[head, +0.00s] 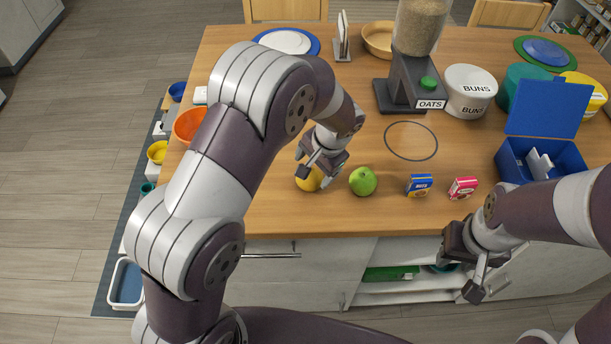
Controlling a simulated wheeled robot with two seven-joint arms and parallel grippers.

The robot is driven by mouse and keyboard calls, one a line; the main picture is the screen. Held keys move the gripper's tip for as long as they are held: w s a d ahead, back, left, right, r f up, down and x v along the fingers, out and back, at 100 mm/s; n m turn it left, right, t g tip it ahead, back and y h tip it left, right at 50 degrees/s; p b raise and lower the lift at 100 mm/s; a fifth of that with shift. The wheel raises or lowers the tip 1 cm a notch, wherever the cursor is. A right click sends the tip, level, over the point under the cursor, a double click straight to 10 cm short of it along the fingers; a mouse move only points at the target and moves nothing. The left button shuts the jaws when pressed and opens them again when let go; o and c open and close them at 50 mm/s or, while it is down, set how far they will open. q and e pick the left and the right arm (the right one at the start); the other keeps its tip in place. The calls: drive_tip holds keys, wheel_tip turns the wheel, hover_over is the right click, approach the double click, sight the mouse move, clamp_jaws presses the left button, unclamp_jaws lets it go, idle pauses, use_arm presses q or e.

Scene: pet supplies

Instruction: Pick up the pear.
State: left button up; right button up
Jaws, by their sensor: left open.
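A yellow rounded fruit (308,183), which I take for the pear, sits on the wooden table near its front edge. My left gripper (313,168) is open, pointing down right above and over this fruit, and hides its upper part. I cannot tell whether the fingers touch it. A green apple (363,181) sits just to the right of it. My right gripper (474,272) hangs in front of the table's front edge, away from the fruit; I see nothing in it.
Two small boxes, one blue (419,185) and one pink (463,188), stand right of the apple. A blue open box (565,157) is at the right. The oats dispenser (398,92) and buns canister (469,90) stand behind. A dark ring (411,123) marks clear table.

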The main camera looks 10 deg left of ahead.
sight(314, 172)
use_arm(q)
drive_tip(key=shift+w+d+f+p, duration=0.15)
drive_tip(key=shift+f+p, duration=0.05)
drive_tip(key=shift+f, duration=0.25)
drive_tip(key=shift+w+d+f+p, duration=0.15)
drive_tip(key=shift+f, duration=0.3)
drive_tip(key=x, duration=0.2)
drive_tip(key=a+x, duration=0.1)
drive_tip(key=x, duration=0.1)
drive_tip(key=shift+f+p, duration=0.25)
drive_tip(key=shift+p, duration=0.15)
drive_tip(key=shift+d, duration=0.2)
drive_tip(key=shift+c, duration=0.6)
drive_tip(key=c, duration=0.8)
drive_tip(key=shift+o, duration=0.2)
drive_tip(key=shift+a, duration=0.1)
drive_tip(key=shift+r, duration=0.1)
